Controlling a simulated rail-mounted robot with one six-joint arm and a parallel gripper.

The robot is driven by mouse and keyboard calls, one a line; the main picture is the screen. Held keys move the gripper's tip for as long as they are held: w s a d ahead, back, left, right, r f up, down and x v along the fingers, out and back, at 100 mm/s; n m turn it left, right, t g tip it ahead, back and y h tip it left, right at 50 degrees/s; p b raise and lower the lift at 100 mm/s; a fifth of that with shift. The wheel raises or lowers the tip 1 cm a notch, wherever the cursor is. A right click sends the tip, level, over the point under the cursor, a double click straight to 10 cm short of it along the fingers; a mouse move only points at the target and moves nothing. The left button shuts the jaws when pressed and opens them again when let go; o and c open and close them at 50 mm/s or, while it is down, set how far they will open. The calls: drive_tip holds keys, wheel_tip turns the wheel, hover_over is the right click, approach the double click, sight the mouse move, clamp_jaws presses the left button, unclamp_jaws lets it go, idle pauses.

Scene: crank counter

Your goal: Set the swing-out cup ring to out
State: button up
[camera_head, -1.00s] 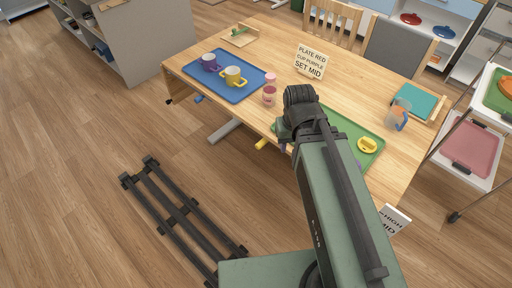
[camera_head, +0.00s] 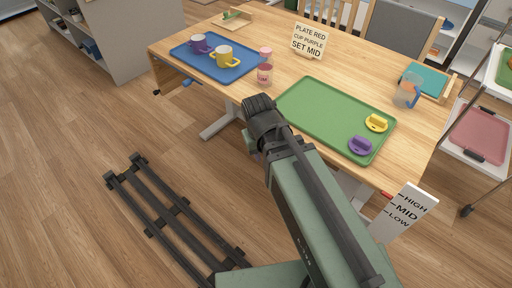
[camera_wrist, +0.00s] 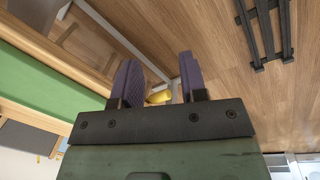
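I cannot make out the swing-out cup ring for certain in either view. A blue handle-like part (camera_head: 181,83) with a dark piece beside it shows at the table's front left edge. A yellow part (camera_wrist: 160,97) shows beyond and between my fingers in the wrist view, below the table edge; my arm hides that spot in the head view. My gripper (camera_wrist: 160,75) is open, its two purple-grey fingers apart with nothing between the pads. In the head view my arm reaches to the table's front edge and hides the fingertips.
The table (camera_head: 350,75) carries a blue tray (camera_head: 223,72) with purple and yellow mugs, a green tray (camera_head: 320,110) with yellow and purple pieces, and a sign (camera_head: 308,40). A HIGH/MID/LOW scale (camera_head: 403,213) with a red pointer (camera_head: 387,195) stands front right.

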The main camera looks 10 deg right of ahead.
drive_tip(key=w+a+f+m+t+h+b, duration=0.1)
drive_tip(key=w+a+f+t+h+b, duration=0.15)
drive_tip(key=f+b, duration=0.5)
drive_tip(key=w+a+f+m+t+h+b, duration=0.1)
drive_tip(key=w+a+f+t+h+b, duration=0.2)
drive_tip(key=f+b, duration=0.45)
drive_tip(key=w+a+f+m+t+h+b, duration=0.1)
drive_tip(key=w+f+h+b, duration=0.3)
drive_tip(key=b, duration=0.5)
drive_tip(key=w+r+m+t+h+p, duration=0.2)
drive_tip(key=w+r+m+t+h, duration=0.25)
drive_tip(key=r, duration=0.45)
drive_tip(key=shift+m+y, duration=0.8)
drive_tip(key=shift+m, duration=0.05)
drive_tip(key=x, duration=0.9)
drive_tip(key=shift+w+d+f+b, duration=0.1)
drive_tip(key=shift+d+b, duration=0.2)
drive_tip(key=shift+d, duration=0.1)
clamp_jaws()
